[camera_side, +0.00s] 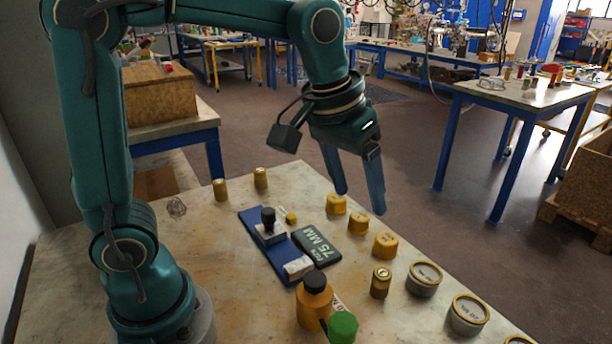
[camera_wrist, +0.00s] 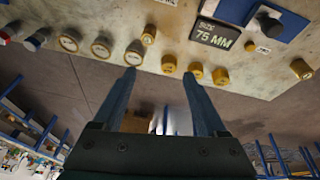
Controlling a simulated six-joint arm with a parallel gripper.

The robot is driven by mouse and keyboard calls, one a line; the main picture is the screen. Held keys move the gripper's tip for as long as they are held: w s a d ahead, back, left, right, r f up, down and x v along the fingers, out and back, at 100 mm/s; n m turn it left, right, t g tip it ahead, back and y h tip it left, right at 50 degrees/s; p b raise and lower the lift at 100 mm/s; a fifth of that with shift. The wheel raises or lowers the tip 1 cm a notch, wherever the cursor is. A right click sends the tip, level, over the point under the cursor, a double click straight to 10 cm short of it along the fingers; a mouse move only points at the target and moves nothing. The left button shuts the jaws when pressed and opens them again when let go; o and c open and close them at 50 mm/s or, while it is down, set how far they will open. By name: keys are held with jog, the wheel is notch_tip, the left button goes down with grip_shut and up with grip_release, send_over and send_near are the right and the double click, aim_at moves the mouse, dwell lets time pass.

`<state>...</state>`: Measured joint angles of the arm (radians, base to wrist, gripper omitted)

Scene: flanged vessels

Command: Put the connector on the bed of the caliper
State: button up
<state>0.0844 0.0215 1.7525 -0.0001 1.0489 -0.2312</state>
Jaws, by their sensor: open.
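The caliper is a blue bed (camera_side: 251,220) with a black-knobbed grey jaw (camera_side: 268,232) and a whitish block (camera_side: 297,267) at its near end. A dark sign reading "75 MM" (camera_side: 318,246) lies beside it. Connector candidates stand in a row to its right: yellow pieces (camera_side: 336,204), (camera_side: 358,223), (camera_side: 385,245), a brass one (camera_side: 381,283) and grey ones with brass rims (camera_side: 424,279). I cannot tell which is the connector. My gripper (camera_side: 360,200) is open and empty, above the table's right edge near the yellow pieces. The wrist view shows its spread fingers (camera_wrist: 160,74).
An orange bottle with a black cap (camera_side: 313,300) and a green-capped item (camera_side: 342,326) stand at the front. Two brass pieces (camera_side: 220,189), (camera_side: 261,178) stand at the back left, and a small yellow piece (camera_side: 291,218) is beside the caliper. The left tabletop is mostly clear.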

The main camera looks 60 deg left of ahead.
jog(key=g, duration=0.2)
send_over(383, 273)
jog(key=a, duration=0.1)
jog(key=f, duration=0.6)
jog(key=shift+a+f, duration=0.1)
jog(key=shift+a, duration=0.1)
jog(key=shift+g, duration=0.8)
jog(key=f, duration=0.3)
jog(key=d+f, duration=0.1)
jog(key=f, duration=0.2)
jog(key=shift+d+f, duration=0.15)
jog(key=shift+f, duration=2.7)
grip_shut()
